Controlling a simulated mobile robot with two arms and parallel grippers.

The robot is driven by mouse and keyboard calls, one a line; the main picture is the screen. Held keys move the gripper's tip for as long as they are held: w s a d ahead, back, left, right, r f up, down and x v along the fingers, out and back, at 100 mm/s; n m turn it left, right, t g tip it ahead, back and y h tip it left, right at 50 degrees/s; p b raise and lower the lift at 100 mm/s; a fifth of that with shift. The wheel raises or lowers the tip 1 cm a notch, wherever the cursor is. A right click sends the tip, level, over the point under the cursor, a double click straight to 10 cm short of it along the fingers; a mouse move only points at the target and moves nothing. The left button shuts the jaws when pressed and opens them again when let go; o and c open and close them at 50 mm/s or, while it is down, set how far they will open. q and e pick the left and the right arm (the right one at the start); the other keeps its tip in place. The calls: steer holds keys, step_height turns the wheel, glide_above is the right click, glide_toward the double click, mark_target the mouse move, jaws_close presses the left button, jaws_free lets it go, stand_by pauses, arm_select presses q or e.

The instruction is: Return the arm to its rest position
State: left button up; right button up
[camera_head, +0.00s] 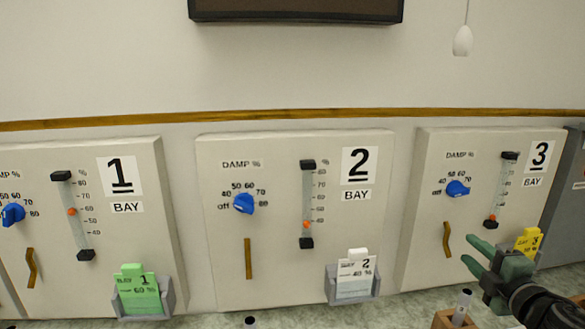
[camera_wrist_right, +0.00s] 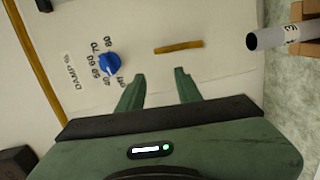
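My right gripper (camera_head: 466,251) is at the lower right of the head view, in front of the bay 3 panel (camera_head: 420,200) and left of its yellow card (camera_head: 528,241). Its green fingers are apart with nothing between them. The right wrist view also shows the open fingers (camera_wrist_right: 160,76). Beyond them are a blue knob (camera_wrist_right: 109,64) and a brass handle (camera_wrist_right: 179,47), with a visible gap to the fingertips. My left gripper is in neither view.
The bay 1 panel (camera_head: 145,190) and bay 2 panel (camera_head: 215,180) stand left. Their card holders (camera_head: 168,297) (camera_head: 374,285) stick out below. A grey rod (camera_head: 462,304) stands in a wooden block (camera_head: 443,319), near my right gripper; the rod (camera_wrist_right: 275,38) also shows in the wrist view.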

steer(key=s+a+f+m+g+h, duration=0.1)
steer(key=s+a+f+m+g, duration=0.2)
steer(key=f, duration=0.4)
steer(key=s+a+f+m+g, duration=0.1)
steer(key=s+a+f+m, duration=0.2)
steer(key=s+f, duration=0.4)
steer(key=s+a+f+m+g+h, duration=0.1)
steer(key=s+a+f+m+g, duration=0.15)
steer(key=f, duration=0.55)
steer(key=s+a+f+m+g+y, duration=0.1)
steer(key=s+a+f+m+g, duration=0.25)
steer(key=s+a, duration=0.45)
steer(key=s+a+f+m+g+y, duration=0.1)
steer(key=s+a+f+m+g, duration=0.3)
steer(key=s, duration=0.8)
step_height(320, 180, down, 26)
steer(key=s, duration=0.1)
steer(key=s+d+f+n+g, duration=0.1)
steer(key=s+d+f, duration=0.1)
steer(key=s+f, duration=1.5)
steer(key=shift+s+d+g, duration=0.15)
steer(key=shift+d+g, duration=0.25)
